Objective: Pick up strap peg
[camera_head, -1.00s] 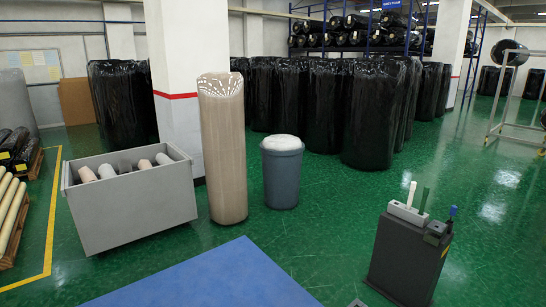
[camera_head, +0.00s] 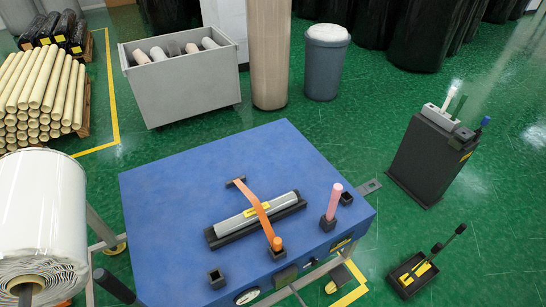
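A blue-topped table (camera_head: 170,200) stands in front of me. On it a silver bar (camera_head: 235,222) lies in a long black cradle (camera_head: 290,209). An orange strap (camera_head: 254,200) runs across the bar, from a small dark piece at its far end down toward the table's near side. A short orange peg (camera_head: 277,243) stands at the strap's near end, in or against a dark holder; I cannot tell whether it is joined to the strap. A pink peg (camera_head: 334,199) stands upright in a black holder (camera_head: 328,223) to its right. Neither of my grippers is in view.
A large white roll (camera_head: 40,210) is at left. A black caddy (camera_head: 430,160) and a small black tray (camera_head: 400,271) stand at right on green floor.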

